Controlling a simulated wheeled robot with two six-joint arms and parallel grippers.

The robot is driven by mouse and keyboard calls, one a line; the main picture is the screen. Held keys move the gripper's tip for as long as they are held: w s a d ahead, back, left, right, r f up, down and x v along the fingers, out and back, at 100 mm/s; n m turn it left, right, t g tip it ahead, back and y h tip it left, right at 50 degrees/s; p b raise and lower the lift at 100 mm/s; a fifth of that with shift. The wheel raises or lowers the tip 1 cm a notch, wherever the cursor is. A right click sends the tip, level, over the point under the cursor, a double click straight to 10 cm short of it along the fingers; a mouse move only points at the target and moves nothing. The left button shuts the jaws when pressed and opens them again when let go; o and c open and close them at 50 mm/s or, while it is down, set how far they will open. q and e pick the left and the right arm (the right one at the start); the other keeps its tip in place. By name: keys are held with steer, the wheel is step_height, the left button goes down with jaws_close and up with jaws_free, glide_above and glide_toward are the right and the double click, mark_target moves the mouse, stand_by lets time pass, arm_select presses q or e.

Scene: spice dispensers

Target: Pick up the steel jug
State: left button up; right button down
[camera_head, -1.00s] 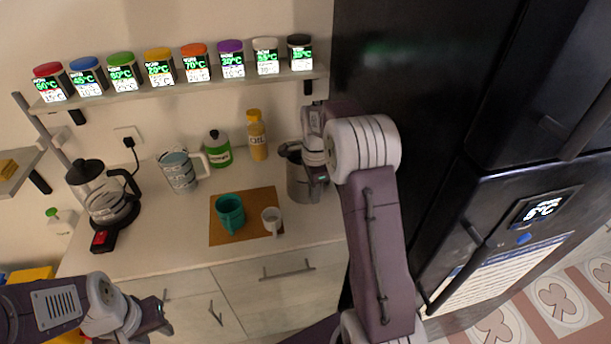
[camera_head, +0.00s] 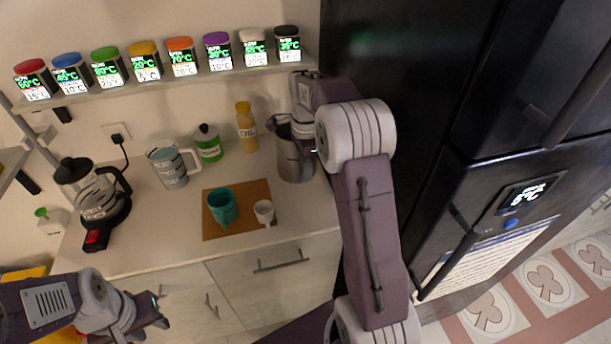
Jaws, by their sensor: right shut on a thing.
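The steel jug (camera_head: 294,160) is a grey metal pitcher at the right end of the counter, upright beside the black fridge. My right gripper (camera_head: 309,146) is at the jug's upper right side and is shut on it; its fingertips are partly hidden by my own arm. The jug appears raised slightly, but I cannot tell its exact gap from the counter. My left gripper (camera_head: 160,311) is at the lower left, in front of the cabinets and away from the jug. Its jaws are too small to read.
An oil bottle (camera_head: 246,127), a green canister (camera_head: 207,146) and a patterned pitcher (camera_head: 170,168) stand left of the jug. A teal mug (camera_head: 222,208) and white cup (camera_head: 264,213) are on a brown mat (camera_head: 243,227). A spice shelf (camera_head: 190,81) hangs above.

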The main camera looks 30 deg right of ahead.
steer(key=shift+r+p, duration=0.3)
steer(key=shift+r, duration=1.9)
